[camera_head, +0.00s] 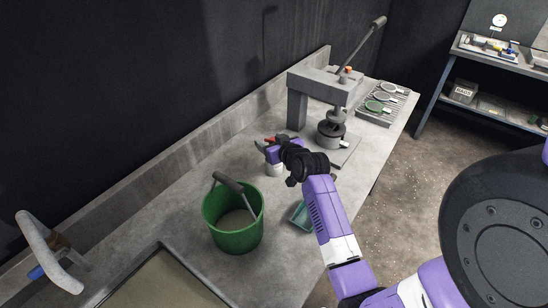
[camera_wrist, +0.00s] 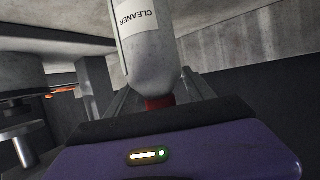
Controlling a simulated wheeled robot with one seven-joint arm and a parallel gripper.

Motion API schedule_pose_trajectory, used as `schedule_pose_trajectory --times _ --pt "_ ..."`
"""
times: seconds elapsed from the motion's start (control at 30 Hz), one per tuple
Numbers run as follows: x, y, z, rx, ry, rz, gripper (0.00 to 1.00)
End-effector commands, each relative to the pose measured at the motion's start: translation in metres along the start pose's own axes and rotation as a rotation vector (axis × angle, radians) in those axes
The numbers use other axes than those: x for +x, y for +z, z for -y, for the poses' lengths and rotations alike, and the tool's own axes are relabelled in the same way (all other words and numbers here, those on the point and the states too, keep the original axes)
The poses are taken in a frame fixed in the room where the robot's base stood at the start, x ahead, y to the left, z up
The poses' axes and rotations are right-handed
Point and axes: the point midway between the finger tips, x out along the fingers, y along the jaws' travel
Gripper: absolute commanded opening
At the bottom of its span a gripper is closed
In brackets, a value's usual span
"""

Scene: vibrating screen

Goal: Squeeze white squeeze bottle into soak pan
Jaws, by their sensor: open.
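The white squeeze bottle (camera_head: 274,168) stands upright on the bench, mid-picture in the head view. In the wrist view the white bottle (camera_wrist: 150,50) appears upside down, with a "CLEANER" label and a red cap or neck (camera_wrist: 160,103). My gripper (camera_head: 266,145) is open at the top of the bottle. In the wrist view its dark fingers (camera_wrist: 160,96) lie on either side of the red part; contact cannot be told. A small teal pan (camera_head: 301,217) lies partly behind my arm. I cannot tell for sure that it is the soak pan.
A green bucket (camera_head: 232,236) with a raised handle stands left of my arm. A framed tray or screen (camera_head: 160,283) is at the bottom edge. A grey lever press (camera_head: 313,83) stands beyond the bottle, with a rack (camera_head: 379,108) of round tools behind it.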

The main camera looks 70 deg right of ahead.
Motion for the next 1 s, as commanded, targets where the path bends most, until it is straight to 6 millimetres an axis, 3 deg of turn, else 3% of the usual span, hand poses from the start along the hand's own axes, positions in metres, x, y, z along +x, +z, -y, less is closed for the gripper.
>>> schedule_pose_trajectory --times 0.17,0.5,1.0 --pt "0.0002 0.0004 0.0000 0.000 0.000 0.000 0.62" --pt "0.0000 0.0008 0.0001 0.000 0.000 0.001 0.00" --pt "0.0002 0.0040 0.0002 0.001 0.000 0.007 0.00"
